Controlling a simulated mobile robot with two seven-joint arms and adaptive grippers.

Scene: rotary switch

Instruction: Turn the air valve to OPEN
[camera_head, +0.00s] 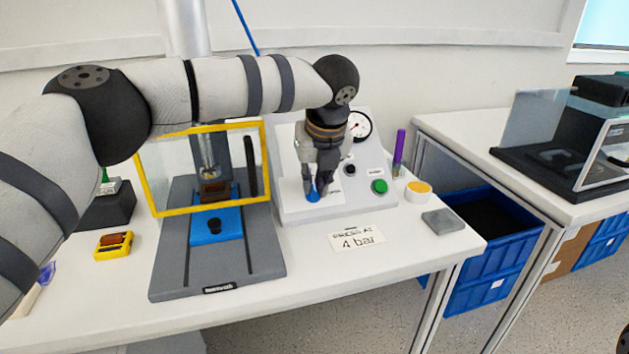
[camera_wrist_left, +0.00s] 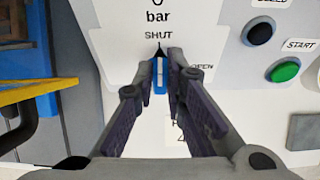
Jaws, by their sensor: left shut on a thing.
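The air valve is a small blue knob (camera_head: 313,194) low on the left of the grey sloped control panel (camera_head: 345,206). In the left wrist view the knob (camera_wrist_left: 159,76) has a pale line pointing up at the SHUT label (camera_wrist_left: 158,35). The OPEN label (camera_wrist_left: 202,66) is to its right, partly hidden by a finger. My left gripper (camera_head: 318,190) reaches down to the panel, and its fingers (camera_wrist_left: 161,62) are closed on both sides of the knob. The fingers hide part of the knob. My right gripper is not in view.
A press with a yellow-framed guard (camera_head: 140,176) stands on the left. A "4 bar" card (camera_head: 357,238) lies in front.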

